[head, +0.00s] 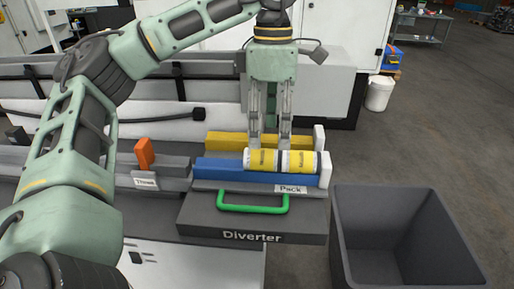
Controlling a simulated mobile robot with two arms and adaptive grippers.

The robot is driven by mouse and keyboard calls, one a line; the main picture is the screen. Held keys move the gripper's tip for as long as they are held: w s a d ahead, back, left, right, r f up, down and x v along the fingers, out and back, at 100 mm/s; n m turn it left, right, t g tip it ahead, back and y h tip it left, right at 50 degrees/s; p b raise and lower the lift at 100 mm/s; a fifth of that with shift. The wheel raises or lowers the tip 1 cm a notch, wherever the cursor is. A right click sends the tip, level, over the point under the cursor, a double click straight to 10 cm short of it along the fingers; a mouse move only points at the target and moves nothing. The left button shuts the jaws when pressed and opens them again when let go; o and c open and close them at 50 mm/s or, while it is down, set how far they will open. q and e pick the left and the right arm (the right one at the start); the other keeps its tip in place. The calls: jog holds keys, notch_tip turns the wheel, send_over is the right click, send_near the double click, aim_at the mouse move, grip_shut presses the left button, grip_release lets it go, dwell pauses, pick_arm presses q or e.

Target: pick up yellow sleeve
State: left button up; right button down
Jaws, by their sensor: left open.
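A yellow sleeve with white ends (300,161) lies along the channel between a blue rail (222,171) and a yellow rail (226,141) on the diverter. It shows as two yellow printed sections with a dark band between them; I cannot tell whether it is one piece or two. My left gripper (270,146) points straight down over its left part, open, with its two fingers apart. The fingertips end at the sleeve's upper edge in the picture; I cannot tell whether they touch it. My right gripper is not in view.
The dark diverter block (252,239) has a green handle (253,209) and a "Pack" label (291,189). An orange lever (144,153) stands at the left. An open dark grey bin (347,237) stands at the right. White end plates (325,170) close the rails.

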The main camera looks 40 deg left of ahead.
aim_at(265, 150)
pick_arm(q)
jog(key=f, duration=0.1)
jog(key=w+a+f, duration=0.1)
jog(key=a+f, duration=0.1)
jog(key=shift+w+a+p, duration=0.2)
jog(key=shift+w+p, duration=0.05)
jog(key=shift+p, duration=0.1)
jog(key=shift+s+d+f+p, duration=0.5)
jog(key=shift+s+d+p, duration=0.1)
jog(key=shift+s+d, duration=0.15)
jog(key=f, duration=0.2)
jog(key=f+p, duration=0.1)
jog(key=shift+a+f, duration=0.25)
jog(key=shift+f, duration=0.05)
jog(key=shift+w+a+f, duration=0.15)
jog(key=shift+f, duration=0.1)
jog(key=shift+d+r, duration=0.1)
jog(key=shift+d, duration=0.15)
jog(key=shift+c, duration=0.9)
jog(key=shift+a, duration=0.1)
jog(key=c, duration=0.7)
grip_shut()
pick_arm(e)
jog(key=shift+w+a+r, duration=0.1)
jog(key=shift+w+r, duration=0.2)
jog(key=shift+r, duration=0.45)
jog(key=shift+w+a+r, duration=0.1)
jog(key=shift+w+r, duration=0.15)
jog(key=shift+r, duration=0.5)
